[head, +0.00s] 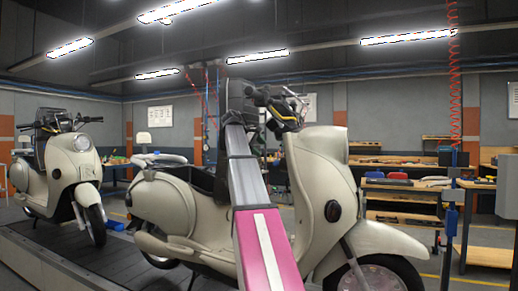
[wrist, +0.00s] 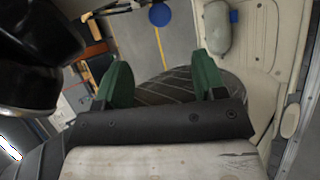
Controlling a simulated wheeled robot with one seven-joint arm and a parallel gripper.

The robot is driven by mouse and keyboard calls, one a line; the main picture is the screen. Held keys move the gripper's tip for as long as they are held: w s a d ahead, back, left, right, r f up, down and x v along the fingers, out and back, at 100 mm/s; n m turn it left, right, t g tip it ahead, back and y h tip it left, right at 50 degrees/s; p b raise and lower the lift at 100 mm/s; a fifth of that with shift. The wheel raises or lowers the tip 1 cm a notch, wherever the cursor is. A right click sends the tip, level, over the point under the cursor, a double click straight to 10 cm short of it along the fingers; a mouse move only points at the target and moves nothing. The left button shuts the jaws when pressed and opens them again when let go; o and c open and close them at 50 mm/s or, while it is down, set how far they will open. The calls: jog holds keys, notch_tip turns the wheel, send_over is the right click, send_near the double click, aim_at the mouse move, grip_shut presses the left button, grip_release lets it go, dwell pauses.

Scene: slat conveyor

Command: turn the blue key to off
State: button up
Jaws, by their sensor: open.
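My gripper (wrist: 160,66) shows in the wrist view with two green fingers apart and nothing between them. Beyond them is a dark ribbed surface and the floor. A small blue piece (wrist: 233,16) sits at the upper right beside a rounded grey-beige part on a cream panel; I cannot tell whether it is the key. The near cream scooter (head: 325,165) stands in the middle of the head view. My arm reaches up across it toward its handlebars (head: 275,100). My fingers and the key cannot be made out in the head view.
A second cream scooter (head: 62,170) stands at the left on the dark slat conveyor (head: 75,250). A round blue object (wrist: 159,15) lies beyond my fingers. A red coiled hose (head: 454,70) hangs at the right. Workbenches (head: 400,187) with tools line the back right.

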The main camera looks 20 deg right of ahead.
aim_at(274, 163)
jog(key=x, duration=1)
jog(key=shift+d+f, duration=0.25)
jog(key=shift+f, duration=0.05)
jog(key=c, duration=1)
jog(key=shift+o, duration=1.4)
jog(key=shift+c, duration=0.7)
jog(key=shift+w+d+r+n+g+y, duration=0.15)
jog(key=shift+w+n+g+y, duration=0.15)
jog(key=shift+y, duration=0.3)
jog(key=shift+s+g+y, duration=0.2)
jog(key=shift+g+y, duration=0.1)
jog(key=shift+y, duration=0.2)
